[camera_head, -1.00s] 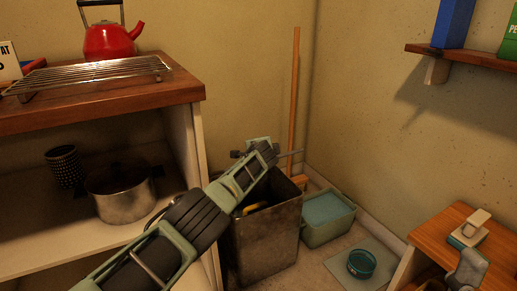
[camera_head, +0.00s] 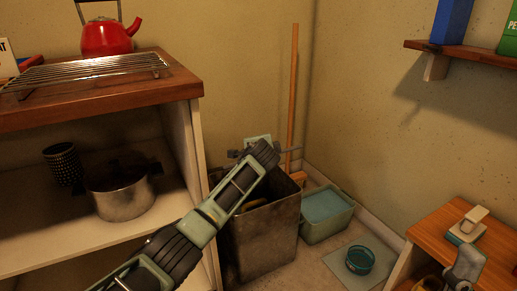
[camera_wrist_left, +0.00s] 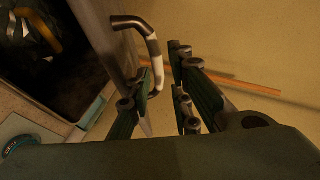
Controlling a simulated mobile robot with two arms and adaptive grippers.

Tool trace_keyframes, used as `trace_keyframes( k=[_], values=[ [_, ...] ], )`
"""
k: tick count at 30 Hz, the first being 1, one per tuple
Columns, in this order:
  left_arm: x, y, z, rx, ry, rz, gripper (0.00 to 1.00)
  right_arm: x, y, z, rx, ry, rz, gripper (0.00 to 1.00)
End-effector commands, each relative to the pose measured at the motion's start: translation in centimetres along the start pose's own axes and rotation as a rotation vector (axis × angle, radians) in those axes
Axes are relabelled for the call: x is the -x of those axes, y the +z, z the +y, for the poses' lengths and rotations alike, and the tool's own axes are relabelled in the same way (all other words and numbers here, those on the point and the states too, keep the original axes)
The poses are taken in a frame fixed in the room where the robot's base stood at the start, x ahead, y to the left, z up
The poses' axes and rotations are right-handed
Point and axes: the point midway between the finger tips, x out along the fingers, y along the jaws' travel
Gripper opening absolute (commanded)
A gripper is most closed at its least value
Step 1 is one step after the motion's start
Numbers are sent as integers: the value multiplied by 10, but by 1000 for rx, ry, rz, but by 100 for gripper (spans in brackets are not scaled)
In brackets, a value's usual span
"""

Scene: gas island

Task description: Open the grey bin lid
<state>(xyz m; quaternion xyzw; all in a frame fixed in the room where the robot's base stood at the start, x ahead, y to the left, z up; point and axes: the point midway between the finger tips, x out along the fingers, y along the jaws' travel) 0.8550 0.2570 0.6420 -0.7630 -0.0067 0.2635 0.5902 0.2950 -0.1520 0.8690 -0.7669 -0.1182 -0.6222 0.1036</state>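The grey bin (camera_head: 262,240) stands on the floor right of the shelf unit in the head view, its top uncovered and its inside dark. In the left wrist view, the lid (camera_wrist_left: 104,38) shows nearly edge-on, raised beside the open bin. Its bent metal handle (camera_wrist_left: 152,48) stands out towards my left gripper (camera_wrist_left: 160,88). The fingers are apart, with the handle's lower end between or just in front of them; I cannot tell if they touch it. In the head view, my left gripper (camera_head: 262,150) is above the bin's back edge, and my arm hides the lid.
A wooden pole (camera_head: 293,100) leans in the corner behind the bin. A green box (camera_head: 327,214) stands right of it, with a teal bowl (camera_head: 360,261) on a mat. The shelf unit (camera_head: 190,140) with a pot (camera_head: 120,195) is close on the left.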

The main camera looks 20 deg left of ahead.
Motion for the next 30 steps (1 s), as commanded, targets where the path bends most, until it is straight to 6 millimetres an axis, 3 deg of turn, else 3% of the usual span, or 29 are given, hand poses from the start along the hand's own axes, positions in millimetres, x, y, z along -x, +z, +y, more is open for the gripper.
trace_keyframes(
  k=[15,27,30],
  values=[
    [57,0,-1,0,-3,1,19,0,0,0,0,0,0,40],
    [64,0,-2,0,-3,1,19,0,0,0,0,0,0,40],
    [63,1,0,-5,-2,-1,12,0,0,0,0,-1,1,40]
  ],
)
